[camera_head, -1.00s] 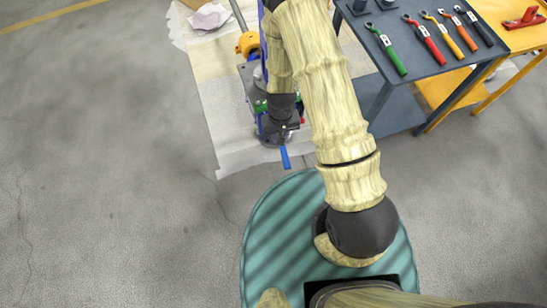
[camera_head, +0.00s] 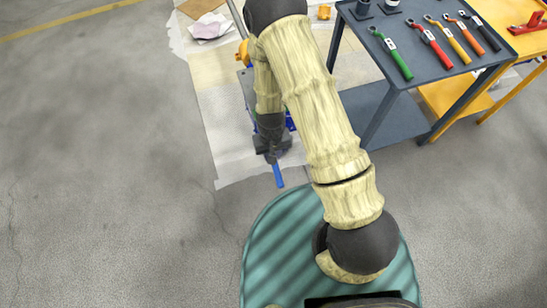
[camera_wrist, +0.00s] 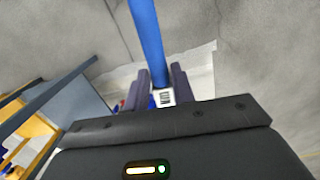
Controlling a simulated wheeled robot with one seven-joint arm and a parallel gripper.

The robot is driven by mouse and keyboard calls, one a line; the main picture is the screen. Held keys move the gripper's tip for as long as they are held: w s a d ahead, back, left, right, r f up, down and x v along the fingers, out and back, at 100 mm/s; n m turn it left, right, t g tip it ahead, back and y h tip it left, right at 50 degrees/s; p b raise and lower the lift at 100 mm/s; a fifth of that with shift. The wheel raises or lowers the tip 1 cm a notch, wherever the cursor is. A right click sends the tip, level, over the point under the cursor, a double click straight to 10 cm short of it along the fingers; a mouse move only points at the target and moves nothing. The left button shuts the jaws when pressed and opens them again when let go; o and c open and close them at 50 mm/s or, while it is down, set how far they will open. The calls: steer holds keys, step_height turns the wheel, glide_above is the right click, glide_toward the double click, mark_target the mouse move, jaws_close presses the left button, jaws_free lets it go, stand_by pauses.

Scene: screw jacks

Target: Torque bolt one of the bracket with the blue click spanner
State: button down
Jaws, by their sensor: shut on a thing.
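My gripper (camera_head: 270,156) is shut on the blue click spanner (camera_head: 279,176), whose blue handle sticks out below the fingers in the head view. In the wrist view the blue handle (camera_wrist: 147,42) runs up from between my two dark fingers (camera_wrist: 163,90), with a white barcode label at the grip. The spanner's head is hidden. The bracket and its bolts cannot be made out; my arm covers most of the blue and grey fixture (camera_head: 246,84) behind the gripper.
The fixture stands on pale floor sheeting (camera_head: 205,100). A grey table (camera_head: 425,75) at the right holds green, red, yellow, orange and black spanners. A yellow table (camera_head: 525,40) stands beyond it. The floor at left is clear.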

steer(key=w+b, duration=0.1)
steer(key=w, duration=0.2)
steer(key=w+a+f, duration=0.1)
steer(key=w, duration=0.2)
steer(key=w+f+b, duration=0.1)
steer(key=w, duration=0.2)
steer(key=shift+w+a+b, duration=0.25)
steer(key=shift+a+b, duration=0.05)
steer(key=shift+a, duration=0.1)
steer(key=w+d+n, duration=0.7)
steer(key=d+n, duration=0.2)
steer(key=n, duration=0.1)
steer(key=shift+d+h+b, duration=0.25)
steer(key=shift+h+b, duration=0.05)
steer(key=shift+t, duration=0.3)
steer(key=shift+f+b, duration=0.3)
steer(key=shift+f, duration=0.5)
steer(key=shift+s, duration=0.1)
